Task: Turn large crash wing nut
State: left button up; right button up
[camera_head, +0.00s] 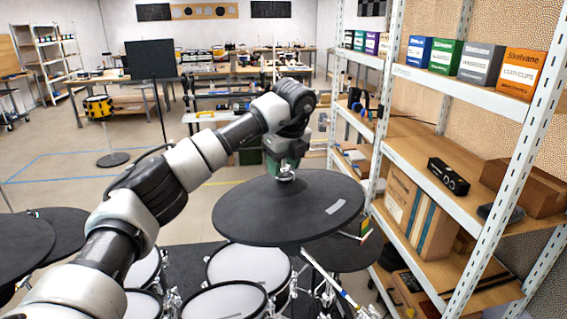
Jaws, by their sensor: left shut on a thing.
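The large crash (255,215) is a wide dark mesh cymbal pad with a small light label near its right edge. The wing nut (286,173) is a small silvery part at the top middle of the pad. My left arm comes in from the left, and its gripper (286,168) points down over the pad's centre. It is shut on the wing nut, whose shape is mostly hidden by the fingers. My right gripper is out of view.
Several white drum pads (243,266) stand below the crash. Dark cymbal pads (22,238) are at the left edge. A metal shelf (452,92) with boxes stands close on the right. A black panel on a stand (150,60) and workbenches are behind.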

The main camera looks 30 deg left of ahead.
aim_at(289, 179)
pick_arm(q)
jog(key=shift+r, duration=0.15)
jog(key=o, duration=0.9)
jog(key=shift+d+r, duration=0.1)
jog(key=shift+r, duration=0.25)
jog(key=b+v, duration=0.1)
jog(key=v, duration=0.9)
